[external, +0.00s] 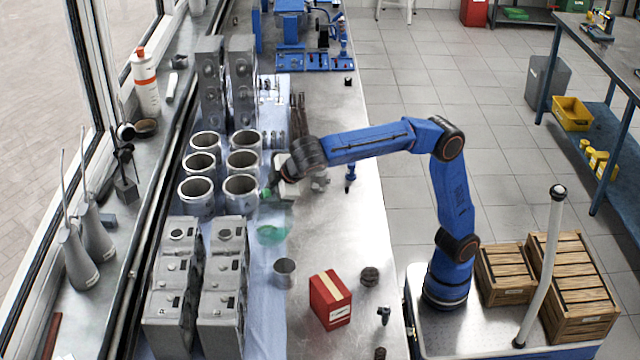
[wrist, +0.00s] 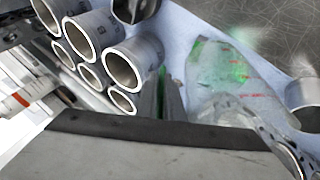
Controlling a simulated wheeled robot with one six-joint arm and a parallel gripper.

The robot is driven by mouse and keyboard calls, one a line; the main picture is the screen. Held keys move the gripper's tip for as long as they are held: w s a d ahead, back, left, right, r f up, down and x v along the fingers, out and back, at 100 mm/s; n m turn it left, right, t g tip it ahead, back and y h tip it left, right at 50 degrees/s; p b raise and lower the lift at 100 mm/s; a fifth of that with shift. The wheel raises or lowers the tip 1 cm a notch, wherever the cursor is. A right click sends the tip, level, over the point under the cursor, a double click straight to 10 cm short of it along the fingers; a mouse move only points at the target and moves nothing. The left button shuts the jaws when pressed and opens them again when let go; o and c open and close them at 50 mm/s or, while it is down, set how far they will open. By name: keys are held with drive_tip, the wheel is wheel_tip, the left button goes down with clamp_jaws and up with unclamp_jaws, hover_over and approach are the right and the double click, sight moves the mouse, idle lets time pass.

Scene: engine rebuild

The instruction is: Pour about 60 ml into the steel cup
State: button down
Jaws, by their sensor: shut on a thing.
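The steel cup (external: 285,272) stands upright on the bench near the edge of the blue cloth; in the wrist view it shows at the right edge (wrist: 304,95). My gripper (external: 276,188) is above the cloth, right of the cylinder liners and farther up the bench than the cup. It is shut on a clear vessel (wrist: 220,85) with red marks and green liquid. My fingers hide much of this vessel in the external view; its tilt is hard to tell. A green translucent patch (external: 271,235) lies on the cloth between gripper and cup; it may be cast by the liquid.
Several cylinder liners (external: 241,192) stand close left of my gripper. Grey engine blocks (external: 222,270) stand left of the cup. A red box (external: 330,299) is right of the cup, with a dark round part (external: 369,276) beyond. The bench right of my gripper is mostly clear.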

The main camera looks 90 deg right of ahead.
sight(269, 191)
drive_tip(key=a+r+h, duration=0.1)
drive_tip(key=s+a+r+t+h, duration=0.1)
drive_tip(key=a, duration=0.1)
drive_tip(key=shift+n+h, duration=0.3)
drive_tip(key=shift+n, duration=0.1)
drive_tip(key=r, duration=0.1)
drive_tip(key=a+r+h, duration=0.1)
drive_tip(key=r, duration=0.1)
drive_tip(key=shift+s+a+t+h, duration=0.1)
drive_tip(key=shift+a+t+h, duration=0.05)
drive_tip(key=shift+t+h, duration=0.2)
drive_tip(key=shift+s+a+r+n+t+h, duration=0.2)
drive_tip(key=shift+a+r+n+t+h, duration=0.2)
drive_tip(key=shift+a+h, duration=0.25)
drive_tip(key=shift+s+a+r+h, duration=0.1)
drive_tip(key=shift+a+r+h, duration=0.3)
drive_tip(key=shift+a+r+t+p, duration=0.2)
drive_tip(key=shift+t+p, duration=0.05)
drive_tip(key=shift+p, duration=0.05)
drive_tip(key=shift+s+a+r+n+h, duration=0.15)
drive_tip(key=shift+a+r+n+h, duration=0.05)
drive_tip(key=shift+r+n+h, duration=0.1)
drive_tip(key=shift+s+a+r+t+h, duration=0.15)
drive_tip(key=shift+a+r+h, duration=0.1)
drive_tip(key=shift+a, duration=0.25)
drive_tip(key=shift+s+a+r+t+h, duration=0.15)
drive_tip(key=shift+a+r+h, duration=0.1)
drive_tip(key=shift+a, duration=0.2)
